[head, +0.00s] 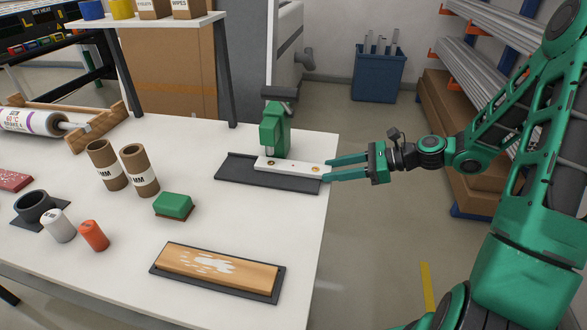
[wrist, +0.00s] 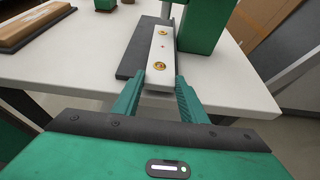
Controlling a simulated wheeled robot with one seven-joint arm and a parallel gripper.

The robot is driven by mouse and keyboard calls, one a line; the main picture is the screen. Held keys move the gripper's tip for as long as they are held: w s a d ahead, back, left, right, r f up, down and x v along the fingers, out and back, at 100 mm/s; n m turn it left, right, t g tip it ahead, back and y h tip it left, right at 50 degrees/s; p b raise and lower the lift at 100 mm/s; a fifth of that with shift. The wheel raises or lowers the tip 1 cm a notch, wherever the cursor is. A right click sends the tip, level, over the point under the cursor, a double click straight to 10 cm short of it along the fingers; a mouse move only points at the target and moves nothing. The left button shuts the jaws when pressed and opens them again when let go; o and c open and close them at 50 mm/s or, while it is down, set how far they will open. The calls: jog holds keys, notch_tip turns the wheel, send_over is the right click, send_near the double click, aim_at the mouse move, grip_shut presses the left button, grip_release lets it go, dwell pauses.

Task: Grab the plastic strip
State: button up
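A white strip with brass-coloured fittings (head: 300,166) looks like the plastic strip. It lies on a dark flat base (head: 240,178) near the table's right edge, under a green upright device (head: 274,130). My gripper (head: 326,171) is open at the strip's right end. In the wrist view, the strip (wrist: 161,52) runs away from me, and its near end lies between the fingertips of my gripper (wrist: 160,80). A gap shows on each side, with no clear contact. The strip's far part is partly hidden by the green device.
A wooden block on a dark tray (head: 160,271), a green block (head: 173,205), cardboard tubes (head: 140,170) and small white and orange cylinders (head: 93,236) stand on the white table (head: 130,230). A shelf (head: 160,22) stands behind. Floor lies open right of the table.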

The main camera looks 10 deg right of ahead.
jog(key=c, duration=0.4)
jog(key=shift+r, duration=0.15)
